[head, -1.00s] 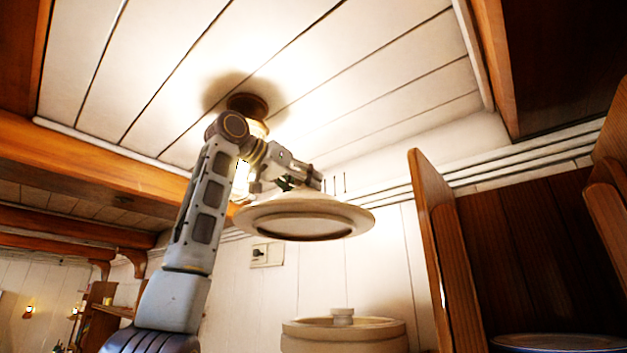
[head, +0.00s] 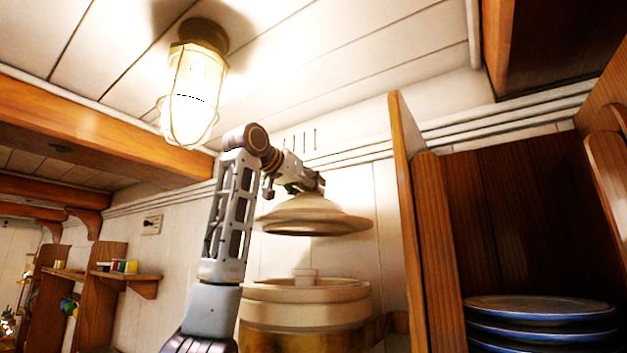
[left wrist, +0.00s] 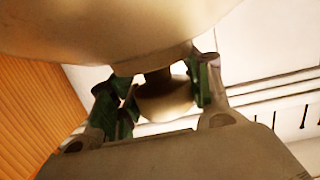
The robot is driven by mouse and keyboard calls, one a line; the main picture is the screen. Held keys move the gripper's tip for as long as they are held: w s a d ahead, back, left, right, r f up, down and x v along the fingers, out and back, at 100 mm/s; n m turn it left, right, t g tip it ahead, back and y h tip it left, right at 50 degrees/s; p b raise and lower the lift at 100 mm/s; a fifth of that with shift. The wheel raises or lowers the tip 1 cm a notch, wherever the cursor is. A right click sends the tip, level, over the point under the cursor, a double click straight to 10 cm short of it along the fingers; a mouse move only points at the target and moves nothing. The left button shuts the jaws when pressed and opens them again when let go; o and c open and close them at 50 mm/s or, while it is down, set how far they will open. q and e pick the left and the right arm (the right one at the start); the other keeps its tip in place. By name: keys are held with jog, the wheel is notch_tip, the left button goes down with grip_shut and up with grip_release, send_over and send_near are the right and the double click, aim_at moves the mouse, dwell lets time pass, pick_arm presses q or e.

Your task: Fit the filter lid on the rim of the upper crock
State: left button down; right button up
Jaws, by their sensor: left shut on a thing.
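The filter lid (head: 312,222) is a pale, shallow cone with a wide rim. It hangs roughly level above the upper crock (head: 304,312), with a clear gap between them. The crock is a cream round vessel, and a small pale knob-like piece (head: 306,272) stands up at its top. My left gripper (head: 308,186) is above the lid. In the left wrist view its green-padded fingers (left wrist: 163,92) are shut on the lid's round knob (left wrist: 166,103), and the lid's pale body (left wrist: 120,30) fills the top. My right gripper is not in view.
A wooden shelf side (head: 408,200) rises close to the right of the lid and crock. Blue-rimmed plates (head: 540,305) are stacked in the shelf. A caged lamp (head: 193,95) hangs at upper left. A small wall shelf (head: 130,275) is further left.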

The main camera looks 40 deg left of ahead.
pick_arm(q)
jog(key=shift+a+f, duration=0.1)
jog(key=shift+f, duration=0.1)
jog(key=shift+a+f, duration=0.3)
jog(key=shift+f, duration=0.25)
jog(key=shift+s+f+n+y, duration=0.2)
jog(key=shift+f+n+y, duration=0.15)
jog(key=shift+f, duration=0.2)
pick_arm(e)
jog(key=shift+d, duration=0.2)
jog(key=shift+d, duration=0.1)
pick_arm(q)
jog(key=shift+a+f, duration=0.1)
jog(key=shift+f, duration=0.15)
jog(key=shift+f, duration=2.15)
notch_tip(320, 180, down, 4)
jog(key=b, duration=0.2)
jog(key=shift+r+b, duration=0.2)
jog(key=shift+b, duration=0.2)
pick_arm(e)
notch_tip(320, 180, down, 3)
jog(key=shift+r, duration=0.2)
